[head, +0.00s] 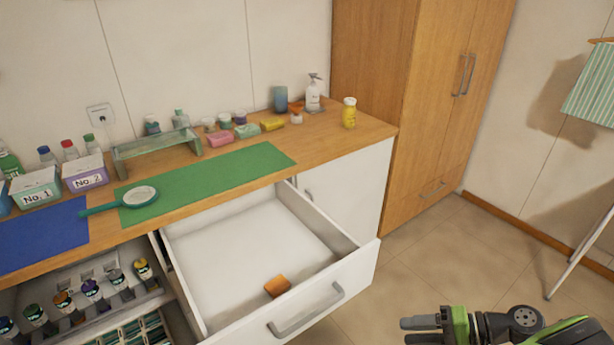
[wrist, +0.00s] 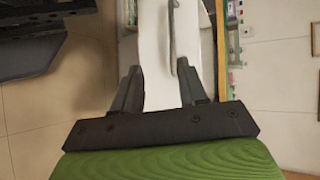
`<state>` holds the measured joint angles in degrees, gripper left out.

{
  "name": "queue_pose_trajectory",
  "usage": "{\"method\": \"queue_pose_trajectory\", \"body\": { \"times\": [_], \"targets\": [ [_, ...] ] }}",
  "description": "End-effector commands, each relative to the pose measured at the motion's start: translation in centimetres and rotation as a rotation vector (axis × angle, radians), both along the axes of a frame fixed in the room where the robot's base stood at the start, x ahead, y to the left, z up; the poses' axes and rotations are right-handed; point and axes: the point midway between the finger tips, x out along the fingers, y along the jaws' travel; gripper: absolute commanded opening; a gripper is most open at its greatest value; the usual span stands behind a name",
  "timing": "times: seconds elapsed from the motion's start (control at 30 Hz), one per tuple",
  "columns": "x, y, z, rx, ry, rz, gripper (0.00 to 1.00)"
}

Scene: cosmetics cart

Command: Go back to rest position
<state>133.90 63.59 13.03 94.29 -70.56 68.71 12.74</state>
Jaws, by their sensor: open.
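My gripper (head: 422,330) is at the lower right of the head view, in front of and to the right of the open drawer, above the floor. In the wrist view my gripper (wrist: 158,88) shows two dark fingers spread apart, with nothing held between them. Beyond the fingers the white drawer front and its handle (wrist: 184,75) show. In the head view the white drawer (head: 250,240) is pulled out. One small orange object (head: 277,286) lies in it near the front.
The wooden counter (head: 330,138) holds a green mat (head: 220,175), a blue mat (head: 40,238), a hand mirror (head: 138,197), boxes and bottles. An open drawer at lower left holds several bottles (head: 92,291). A wardrobe (head: 430,100) stands behind.

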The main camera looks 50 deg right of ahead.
Motion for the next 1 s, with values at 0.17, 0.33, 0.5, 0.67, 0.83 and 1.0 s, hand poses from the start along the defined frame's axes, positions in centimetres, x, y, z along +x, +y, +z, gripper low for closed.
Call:
{"method": "queue_pose_trajectory", "body": {
  "times": [0.17, 0.33, 0.5, 0.67, 0.83, 1.0],
  "targets": [
    [6.1, -0.2, 3.5, -0.034, 0.156, 0.176, 0.42],
    [14.6, 2.6, 8.2, -0.159, 0.368, 0.398, 0.42],
    [21.7, 9.3, 13.2, -0.406, 0.54, 0.6, 0.42],
    [24.5, 17.2, 17.5, -0.701, 0.59, 0.733, 0.42],
    [23.4, 24.7, 21.3, -1.018, 0.505, 0.816, 0.42],
    [20.1, 28.9, 23.7, -1.252, 0.319, 0.848, 0.42]
  ]
}}
